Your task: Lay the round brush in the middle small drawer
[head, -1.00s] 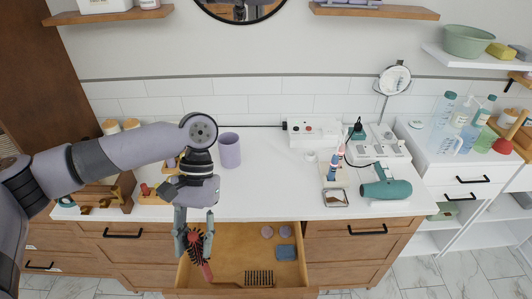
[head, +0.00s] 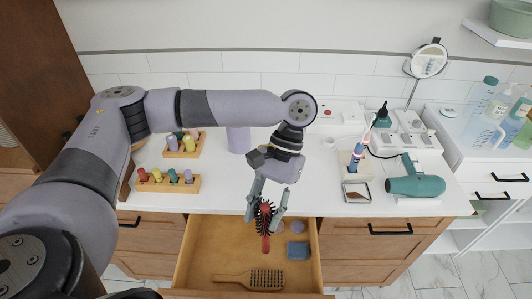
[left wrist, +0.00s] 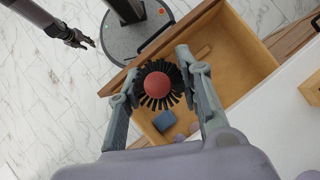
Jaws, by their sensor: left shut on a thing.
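The round brush, with black bristles and a red handle (head: 266,243), is held by my left gripper (head: 265,209). In the left wrist view the brush (left wrist: 158,86) is between the two fingers, its round red end facing the camera. In the head view its handle points down over the open middle drawer (head: 200,250); a gap to the drawer floor cannot be judged exactly. The wooden drawer is pulled out below the white counter. My right gripper (left wrist: 84,41) shows small at the upper left of the left wrist view; its finger state is unclear.
In the drawer lie a wooden paddle brush (head: 232,280), a blue block (head: 298,250) and purple round things (head: 296,227). The drawer's left part is bare. On the counter stand a purple cup (head: 238,139), peg racks (head: 168,183) and a teal hair dryer (head: 415,184).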

